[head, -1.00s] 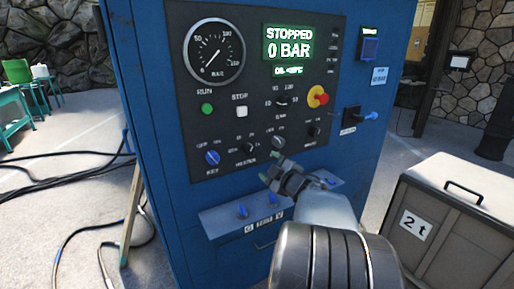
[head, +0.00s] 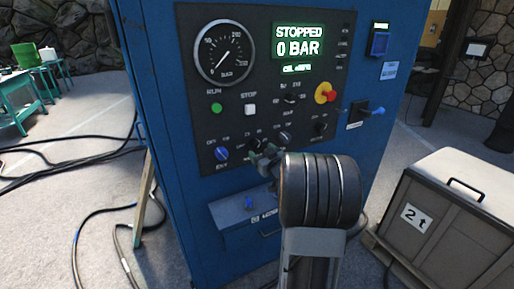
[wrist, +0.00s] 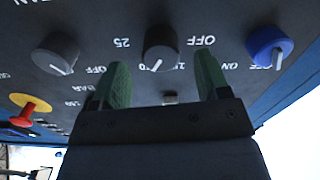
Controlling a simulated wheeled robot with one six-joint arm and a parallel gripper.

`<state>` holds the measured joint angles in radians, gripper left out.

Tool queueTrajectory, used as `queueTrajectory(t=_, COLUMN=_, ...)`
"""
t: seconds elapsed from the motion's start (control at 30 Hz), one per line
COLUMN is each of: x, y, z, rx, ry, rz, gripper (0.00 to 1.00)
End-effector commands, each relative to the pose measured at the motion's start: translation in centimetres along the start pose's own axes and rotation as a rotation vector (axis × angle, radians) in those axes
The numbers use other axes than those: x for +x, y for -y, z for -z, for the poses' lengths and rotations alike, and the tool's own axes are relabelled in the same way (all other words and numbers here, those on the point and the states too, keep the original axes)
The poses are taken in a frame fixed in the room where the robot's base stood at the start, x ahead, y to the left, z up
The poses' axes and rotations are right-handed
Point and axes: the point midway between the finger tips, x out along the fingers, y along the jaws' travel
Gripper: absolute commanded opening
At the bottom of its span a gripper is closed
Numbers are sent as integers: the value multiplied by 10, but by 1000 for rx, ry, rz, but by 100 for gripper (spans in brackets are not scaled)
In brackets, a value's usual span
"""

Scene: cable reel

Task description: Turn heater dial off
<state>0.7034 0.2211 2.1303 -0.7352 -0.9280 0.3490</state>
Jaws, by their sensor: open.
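The heater dial is a dark round knob with a white pointer mark, on the lower row of the black panel. In the wrist view the heater dial (wrist: 160,45) is in the middle, upside down, with OFF printed to its right and 25 to its left. Its mark points towards the bottom of that picture. My gripper (wrist: 161,68) is open, its two green fingers on either side of the dial's line and apart from each other. In the head view my gripper (head: 264,160) is at the panel's lower edge, partly covering the dial.
A red emergency button (head: 326,93) is further right. The display (head: 299,42) reads STOPPED, 0 BAR. A grey crate (head: 455,215) stands right.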

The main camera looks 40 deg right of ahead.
Motion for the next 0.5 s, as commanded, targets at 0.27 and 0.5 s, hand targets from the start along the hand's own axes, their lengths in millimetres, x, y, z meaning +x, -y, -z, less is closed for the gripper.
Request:
queueTrajectory(t=0.27, x=33, y=0, z=0, rx=-2, ry=0, rz=1, gripper=69)
queueTrajectory(t=0.5, x=42, y=0, z=0, rx=-2, ry=0, rz=1, gripper=69)
